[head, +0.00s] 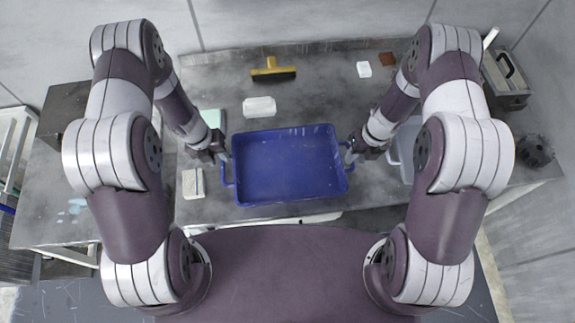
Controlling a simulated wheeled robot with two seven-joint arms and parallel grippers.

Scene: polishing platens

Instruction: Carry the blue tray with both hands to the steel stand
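The blue tray (290,168) sits on the grey worktop in front of me, near its front edge, and looks empty. It has a loop handle at each short end. My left gripper (223,156) is at the tray's left handle (226,174). My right gripper (349,156) is at the right end, over the right handle, which it partly hides. The fingers are too small and dark to tell whether either is closed on a handle. I cannot pick out a steel stand with certainty; a pale metal frame (14,150) stands at the far left.
On the grey worktop (330,90) lie a yellow-black brush (273,70), white blocks (259,107) (364,69), a brown block (387,58) and a pale pad (193,184). A grey bin (405,152) is close right of the tray. A grey toolbox (505,75) stands back right.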

